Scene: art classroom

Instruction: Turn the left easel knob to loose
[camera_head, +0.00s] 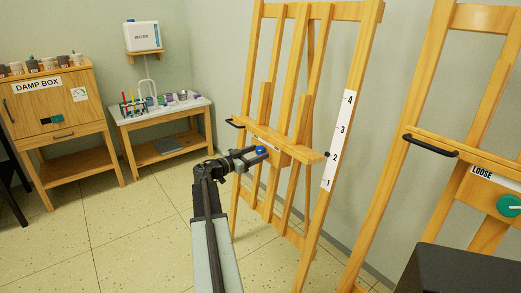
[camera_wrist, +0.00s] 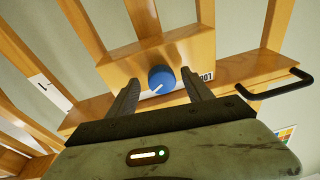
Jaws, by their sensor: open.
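The left easel (camera_head: 290,151) carries a blue round knob (camera_head: 261,150) on its lower crosspiece. The blue knob also shows in the wrist view (camera_wrist: 162,78), on a wooden block, with a pale pointer line slanting to the lower left. My gripper (camera_head: 254,155) is at the knob in the head view. In the wrist view my gripper (camera_wrist: 161,77) is open, its fingers on either side of the knob with gaps visible. The white label (camera_wrist: 206,77) beside the knob is partly hidden by the right finger.
A second easel (camera_head: 440,140) at right has a green knob (camera_head: 509,205) and a LOOSE label (camera_head: 482,173). Black handles (camera_head: 431,149) stick out from the easels. A damp box (camera_head: 52,100) and a side table (camera_head: 160,112) stand at left; the floor between is clear.

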